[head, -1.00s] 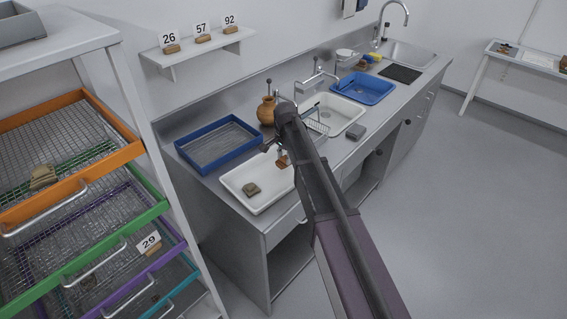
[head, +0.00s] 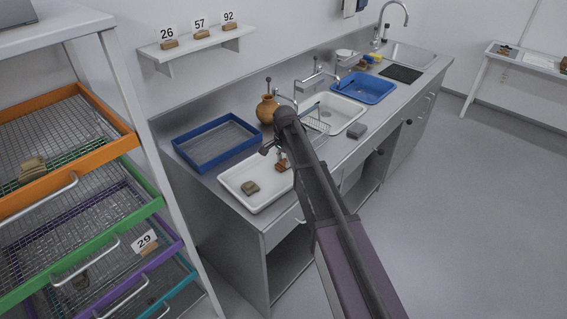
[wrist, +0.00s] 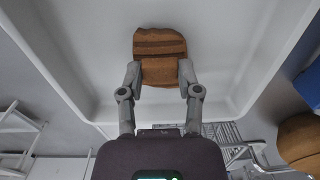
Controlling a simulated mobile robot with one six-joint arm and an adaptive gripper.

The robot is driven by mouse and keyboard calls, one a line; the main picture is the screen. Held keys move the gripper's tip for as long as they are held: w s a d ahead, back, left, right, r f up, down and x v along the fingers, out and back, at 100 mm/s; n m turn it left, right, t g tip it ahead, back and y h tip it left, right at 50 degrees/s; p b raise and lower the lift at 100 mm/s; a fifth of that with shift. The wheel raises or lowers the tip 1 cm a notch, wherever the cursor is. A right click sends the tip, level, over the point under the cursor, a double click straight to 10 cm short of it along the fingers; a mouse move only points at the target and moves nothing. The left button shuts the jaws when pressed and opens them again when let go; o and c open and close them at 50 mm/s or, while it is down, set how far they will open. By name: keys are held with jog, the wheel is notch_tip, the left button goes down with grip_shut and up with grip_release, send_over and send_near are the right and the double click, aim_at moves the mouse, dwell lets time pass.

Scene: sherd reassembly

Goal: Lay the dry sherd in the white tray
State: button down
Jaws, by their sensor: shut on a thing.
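My gripper (wrist: 160,78) is shut on an orange-brown sherd with darker bands (wrist: 160,45), which juts out beyond the fingertips in the wrist view. In the head view this sherd (head: 282,166) shows small below the end of my arm, over the right part of the white tray (head: 231,190). The tray's pale floor and walls (wrist: 235,60) surround the sherd in the wrist view. I cannot tell whether the sherd touches the tray floor. A second, olive-grey sherd (head: 250,187) lies in the left part of the tray.
A blue-rimmed mesh tray (head: 190,160) is behind the white tray, with a round brown pot (head: 267,109) beside it. A wire rack (head: 318,127) and white basin (head: 340,108) are to the right. Coloured drawers (head: 120,148) stand at the left.

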aim_at(284, 162)
jog(key=shift+f, duration=0.15)
jog(key=shift+c, duration=1.5)
grip_release()
notch_tip(284, 162, up, 12)
jog(key=p, duration=1.2)
jog(key=shift+r, duration=0.2)
jog(key=shift+d, duration=0.15)
jog(key=s+d+n, duration=0.8)
jog(key=s+d, duration=1.4)
jog(key=s, duration=0.4)
jog(key=shift+d, duration=0.3)
